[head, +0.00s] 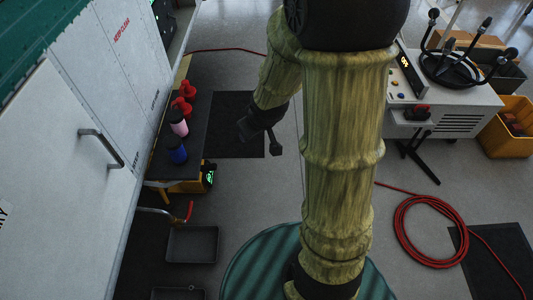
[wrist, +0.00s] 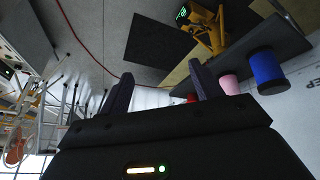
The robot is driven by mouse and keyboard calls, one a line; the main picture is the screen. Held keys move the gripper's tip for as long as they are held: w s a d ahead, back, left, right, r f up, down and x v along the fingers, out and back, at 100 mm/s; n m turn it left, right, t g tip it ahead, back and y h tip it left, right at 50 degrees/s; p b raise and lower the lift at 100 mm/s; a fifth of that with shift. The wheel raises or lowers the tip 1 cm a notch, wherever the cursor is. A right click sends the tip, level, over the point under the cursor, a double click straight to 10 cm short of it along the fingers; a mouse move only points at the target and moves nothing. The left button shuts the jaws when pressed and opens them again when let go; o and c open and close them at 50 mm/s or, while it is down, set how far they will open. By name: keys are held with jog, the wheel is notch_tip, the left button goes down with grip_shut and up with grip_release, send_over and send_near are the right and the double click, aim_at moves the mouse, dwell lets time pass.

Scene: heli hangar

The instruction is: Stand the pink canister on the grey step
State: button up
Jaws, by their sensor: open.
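The pink canister (head: 179,125) stands on a long dark bench (head: 164,166) along the white wall, between a blue canister (head: 176,152) and red objects (head: 182,105). In the wrist view the pink canister (wrist: 229,84) shows right of my gripper's right finger, beside the blue canister (wrist: 267,70). My gripper (head: 262,134) is open and empty, to the right of the bench and apart from the canister. In the wrist view the fingers of my gripper (wrist: 160,88) are spread with nothing between them. I cannot tell for sure which surface is the grey step.
A shallow dark tray (head: 192,244) lies on the floor below the bench. A yellow-framed device with a green display (head: 208,178) is at the bench's near end. A wheeled grey unit (head: 445,108), a red hose coil (head: 432,230) and a yellow crate (head: 508,127) are at right.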

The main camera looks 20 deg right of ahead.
jog(key=s+a+r+m+g, duration=0.1)
jog(key=s+r+m+g, duration=0.1)
jog(key=s, duration=0.9)
jog(key=shift+r+m+g, duration=0.4)
jog(key=shift+m, duration=0.2)
